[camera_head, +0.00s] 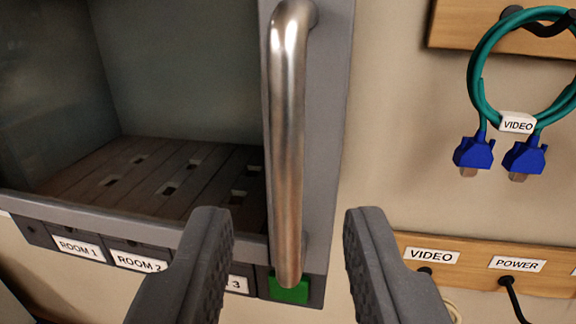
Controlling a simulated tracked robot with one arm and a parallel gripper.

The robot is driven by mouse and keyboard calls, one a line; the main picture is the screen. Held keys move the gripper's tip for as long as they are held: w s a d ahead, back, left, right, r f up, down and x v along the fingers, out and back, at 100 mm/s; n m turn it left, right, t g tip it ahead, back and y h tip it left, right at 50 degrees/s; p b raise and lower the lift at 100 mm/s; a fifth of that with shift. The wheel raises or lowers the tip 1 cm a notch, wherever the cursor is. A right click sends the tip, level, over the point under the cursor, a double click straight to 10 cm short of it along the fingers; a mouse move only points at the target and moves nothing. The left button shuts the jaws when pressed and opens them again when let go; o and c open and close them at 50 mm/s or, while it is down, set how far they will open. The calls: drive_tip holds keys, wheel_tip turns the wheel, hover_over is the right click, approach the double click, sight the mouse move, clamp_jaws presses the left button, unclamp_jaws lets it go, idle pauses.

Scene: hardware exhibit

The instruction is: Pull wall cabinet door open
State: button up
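The wall cabinet door (335,130) has a grey frame and a clear pane, and it fills the left half of the view. Its upright, rounded metal handle (288,150) runs down the frame's right side. Through the pane I see a slatted floor (160,175) with small slots. My gripper (288,225) is open, with one dark finger on each side of the handle's lower part in the picture. I cannot tell how far the fingertips are from the handle in depth. Whether the door stands slightly ajar is not clear.
A teal cable (476,85) with blue plugs and a VIDEO tag hangs from a hook on a wooden board (460,35) at the right. A lower wooden board (480,262) carries VIDEO and POWER labels. A green patch (289,291) sits below the handle. Room labels (78,248) line the cabinet's bottom.

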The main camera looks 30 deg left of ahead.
sight(284, 202)
drive_tip(key=shift+p+x, duration=1.3)
drive_tip(key=shift+x, duration=0.2)
drive_tip(key=shift+c, duration=0.3)
clamp_jaws()
drive_tip(key=shift+a, duration=0.15)
